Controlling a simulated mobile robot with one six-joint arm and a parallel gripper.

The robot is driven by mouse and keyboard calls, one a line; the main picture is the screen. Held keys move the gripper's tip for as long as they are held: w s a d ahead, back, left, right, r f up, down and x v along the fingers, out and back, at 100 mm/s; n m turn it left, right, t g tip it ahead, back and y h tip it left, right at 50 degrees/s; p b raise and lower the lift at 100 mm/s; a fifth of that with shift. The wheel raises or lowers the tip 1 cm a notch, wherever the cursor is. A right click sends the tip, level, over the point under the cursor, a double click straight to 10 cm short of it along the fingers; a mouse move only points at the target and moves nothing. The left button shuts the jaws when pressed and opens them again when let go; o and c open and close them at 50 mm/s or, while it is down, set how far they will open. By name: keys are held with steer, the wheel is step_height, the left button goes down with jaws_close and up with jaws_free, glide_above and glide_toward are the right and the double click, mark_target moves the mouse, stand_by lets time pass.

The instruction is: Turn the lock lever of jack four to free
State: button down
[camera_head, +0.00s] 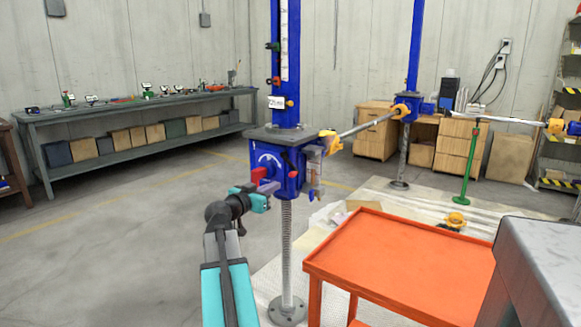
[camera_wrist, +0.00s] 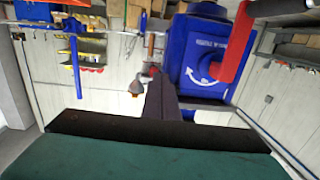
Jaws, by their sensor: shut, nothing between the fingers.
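The nearest screw jack has a blue gearbox housing (camera_head: 276,163) on an upright threaded screw, with a white curved arrow on its face. A red lock lever (camera_head: 258,174) sticks out from that face. In the wrist view the red lever (camera_wrist: 235,45) crosses the upper right of the blue housing (camera_wrist: 205,60), beside the arrow and lettering too blurred to read. My gripper (camera_head: 269,188) is shut and empty, close in front of the housing and just below the lever. In the wrist view its dark fingers (camera_wrist: 161,95) appear left of the lever, with a gap between.
An orange cart (camera_head: 385,265) stands right of the jack, with a grey surface (camera_head: 545,265) at the right edge. A shaft (camera_head: 368,125) links this jack to another blue jack (camera_head: 408,105) behind. A workbench (camera_head: 140,110) lines the left wall. The floor at left is clear.

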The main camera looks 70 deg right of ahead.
steer(key=s+a+r+m+y+p, duration=0.1)
steer(key=r+p, duration=0.9)
steer(key=p, duration=1.2)
steer(key=s+a+m, duration=0.1)
steer(key=s+m, duration=0.1)
steer(key=m, duration=0.1)
steer(key=shift+s+a+t+y, duration=0.15)
steer(key=shift+a+t+y, duration=0.1)
steer(key=shift+t+y, duration=0.15)
steer(key=shift+d, duration=0.1)
steer(key=d+f+p, duration=0.4)
steer(key=d+f, duration=0.2)
steer(key=d, duration=0.3)
steer(key=shift+s+d+p, duration=0.15)
steer(key=shift+d+p, duration=0.2)
steer(key=shift+p, duration=0.05)
steer(key=shift+f+b, duration=0.1)
steer(key=shift+b, duration=0.4)
